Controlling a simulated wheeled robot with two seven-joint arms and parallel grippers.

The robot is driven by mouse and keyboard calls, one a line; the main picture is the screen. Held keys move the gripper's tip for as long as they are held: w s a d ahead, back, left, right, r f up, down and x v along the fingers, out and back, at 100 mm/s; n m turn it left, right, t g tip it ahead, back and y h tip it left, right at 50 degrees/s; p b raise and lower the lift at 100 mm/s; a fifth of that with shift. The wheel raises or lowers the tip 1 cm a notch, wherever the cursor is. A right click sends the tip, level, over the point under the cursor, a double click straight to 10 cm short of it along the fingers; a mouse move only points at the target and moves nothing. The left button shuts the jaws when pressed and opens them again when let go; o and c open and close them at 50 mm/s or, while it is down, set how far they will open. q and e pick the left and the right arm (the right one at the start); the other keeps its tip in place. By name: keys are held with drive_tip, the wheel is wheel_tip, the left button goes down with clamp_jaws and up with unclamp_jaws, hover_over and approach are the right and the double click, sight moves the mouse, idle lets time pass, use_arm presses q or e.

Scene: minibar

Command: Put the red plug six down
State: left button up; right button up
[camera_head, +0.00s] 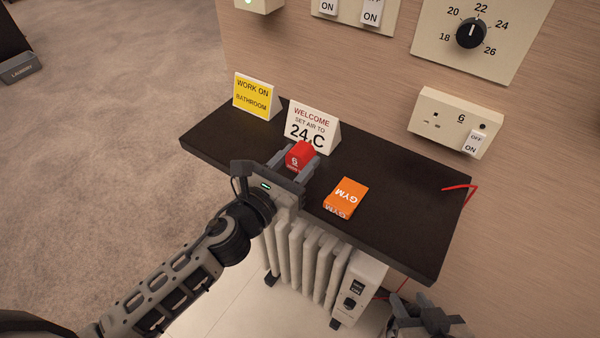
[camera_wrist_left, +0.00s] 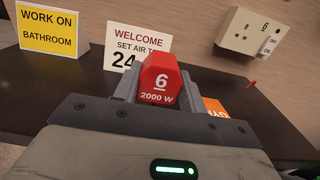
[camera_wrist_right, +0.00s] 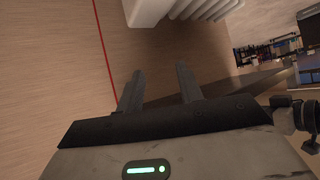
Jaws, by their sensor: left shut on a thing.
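The red plug six (camera_head: 299,155) is between the fingers of my left gripper (camera_head: 296,165), which is shut on it over the dark shelf (camera_head: 400,229). In the left wrist view the plug (camera_wrist_left: 160,80) shows "6" and "2000 W". I cannot tell whether it touches the shelf. My right gripper (camera_wrist_right: 158,90) is open and empty below the shelf, near the wall; it also shows at the bottom right of the head view (camera_head: 432,318).
On the shelf stand a yellow sign (camera_head: 256,96), a white welcome sign (camera_head: 312,126) and an orange GYM box (camera_head: 346,198). Socket six (camera_head: 455,121) is on the wall. A red cord (camera_head: 461,187) crosses the shelf's right edge. A white radiator (camera_head: 307,262) stands below.

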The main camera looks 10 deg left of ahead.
sight(297, 171)
use_arm(q)
wheel_tip(297, 171, down, 3)
drive_tip(key=shift+f+b, duration=0.1)
drive_tip(key=shift+b, duration=0.9)
drive_tip(key=shift+r, duration=0.25)
drive_tip(key=shift+f, duration=0.15)
drive_tip(key=o, duration=0.8)
drive_tip(key=shift+f, duration=0.1)
drive_tip(key=o, duration=0.5)
drive_tip(key=shift+c, duration=0.2)
